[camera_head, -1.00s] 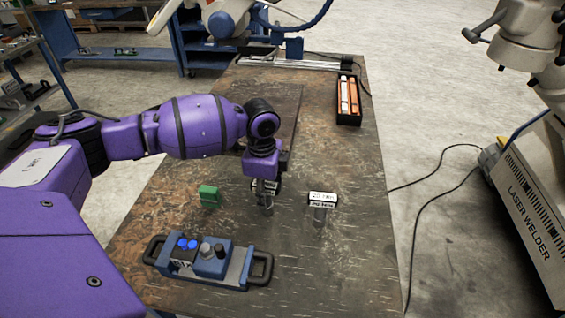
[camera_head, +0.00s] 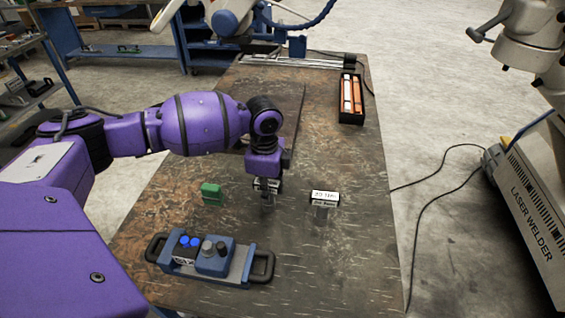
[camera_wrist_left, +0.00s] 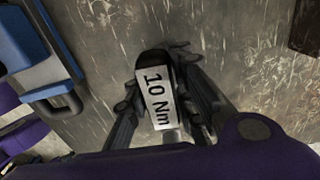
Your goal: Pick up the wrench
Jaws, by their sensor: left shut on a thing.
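A wrench (camera_head: 268,185) with a black head and a white label is in my left gripper, over the middle of the table in the head view. In the left wrist view the wrench (camera_wrist_left: 157,98) reads "10 Nm" and sits between the fingers. My left gripper (camera_head: 266,199) points down and is shut on it. The fingers hide part of its shaft, and I cannot tell whether it touches the table. A similar wrench (camera_head: 325,198) with a white label stands apart to the right. My right gripper is not in view.
A green block (camera_head: 211,194) is left of the gripper. A blue device with handles (camera_head: 214,262) lies nearer the front, and its handle (camera_wrist_left: 56,103) shows in the wrist view. A black box of orange items (camera_head: 352,98) is at the back right.

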